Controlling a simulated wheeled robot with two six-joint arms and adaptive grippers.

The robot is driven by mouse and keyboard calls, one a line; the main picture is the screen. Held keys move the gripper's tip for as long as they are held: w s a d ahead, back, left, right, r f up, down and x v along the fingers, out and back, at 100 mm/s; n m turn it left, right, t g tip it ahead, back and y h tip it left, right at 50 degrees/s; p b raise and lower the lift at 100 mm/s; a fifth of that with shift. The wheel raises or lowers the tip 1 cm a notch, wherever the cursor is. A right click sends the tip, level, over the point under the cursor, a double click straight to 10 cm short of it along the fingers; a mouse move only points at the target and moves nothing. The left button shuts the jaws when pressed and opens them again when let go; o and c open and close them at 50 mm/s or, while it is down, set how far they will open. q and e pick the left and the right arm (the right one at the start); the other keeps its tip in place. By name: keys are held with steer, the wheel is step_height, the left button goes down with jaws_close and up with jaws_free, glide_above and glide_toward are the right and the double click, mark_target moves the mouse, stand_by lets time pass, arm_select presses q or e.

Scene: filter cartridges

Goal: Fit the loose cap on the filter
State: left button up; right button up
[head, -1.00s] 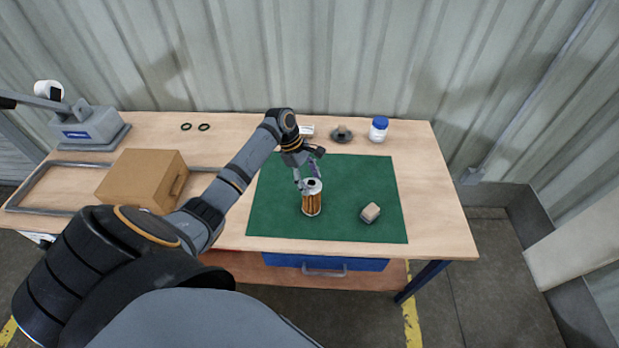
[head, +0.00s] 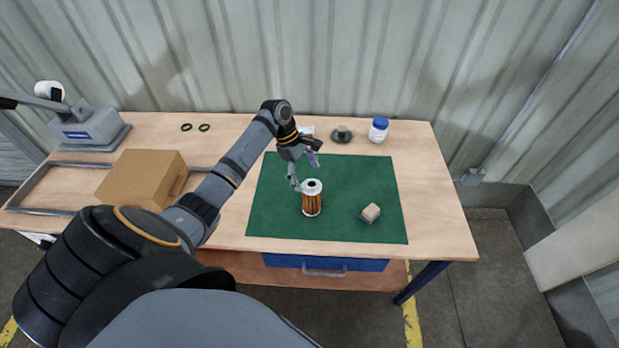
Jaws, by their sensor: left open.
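The filter (head: 312,205) stands upright on the green mat, with an orange-brown pleated body. A pale round cap (head: 313,186) with a dark centre hole sits on its top; I cannot tell how firmly it is seated. My left gripper (head: 304,172) is open and empty, just above and behind the cap at its upper left. One fingertip is close to the cap's left edge; I cannot tell whether it touches. My right gripper is not in view.
Behind the mat are a dark round dish (head: 342,135) and a blue-lidded white jar (head: 379,130). A cardboard box (head: 135,180) stands at left. The mat's right side is mostly clear.

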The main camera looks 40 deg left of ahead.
arm_select(q)
steer(key=v, duration=0.9)
